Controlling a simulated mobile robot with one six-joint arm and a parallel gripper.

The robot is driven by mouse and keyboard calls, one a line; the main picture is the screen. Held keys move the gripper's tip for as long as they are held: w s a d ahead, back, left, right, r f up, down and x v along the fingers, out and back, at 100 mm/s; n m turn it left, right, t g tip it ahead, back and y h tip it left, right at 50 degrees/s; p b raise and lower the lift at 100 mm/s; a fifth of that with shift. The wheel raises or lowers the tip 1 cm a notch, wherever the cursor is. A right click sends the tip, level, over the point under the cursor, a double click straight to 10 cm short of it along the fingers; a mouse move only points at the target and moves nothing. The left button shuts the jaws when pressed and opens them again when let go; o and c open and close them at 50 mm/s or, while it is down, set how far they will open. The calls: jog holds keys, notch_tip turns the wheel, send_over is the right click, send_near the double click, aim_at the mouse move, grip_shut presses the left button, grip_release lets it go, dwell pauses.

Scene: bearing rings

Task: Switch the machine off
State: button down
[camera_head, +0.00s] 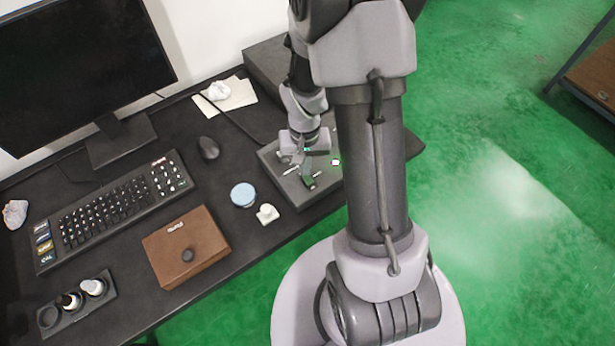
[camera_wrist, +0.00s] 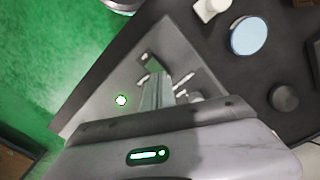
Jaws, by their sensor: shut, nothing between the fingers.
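The machine is a low dark grey box (camera_head: 326,192) at the table's right edge, also seen in the wrist view (camera_wrist: 112,82). My gripper (camera_wrist: 158,80) is shut and empty, close over the box by this part. I cannot tell whether it touches. The gripper and arm hide part of the box.
A light blue disc (camera_head: 243,194) and a small white piece (camera_head: 267,214) lie left of the box. Green floor lies beyond the table edge.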

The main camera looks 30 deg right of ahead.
jog(key=shift+f+b, duration=0.75)
jog(key=shift+f, duration=0.15)
dwell(0.4)
notch_tip(320, 180, up, 7)
jog(key=p, duration=0.5)
dwell(0.4)
jog(key=s+a+r+t, duration=0.15)
jog(key=a+r, duration=0.25)
jog(key=r, duration=0.5)
jog(key=s+a+r+t, duration=0.1)
jog(key=a+r+t, duration=0.15)
jog(key=r, duration=0.55)
jog(key=s+a+r+n+t+y, duration=0.1)
jog(key=s+a+r+y, duration=0.1)
jog(key=s+a+r, duration=0.6)
jog(key=shift+s+r+t, duration=0.4)
jog(key=shift+r, duration=0.15)
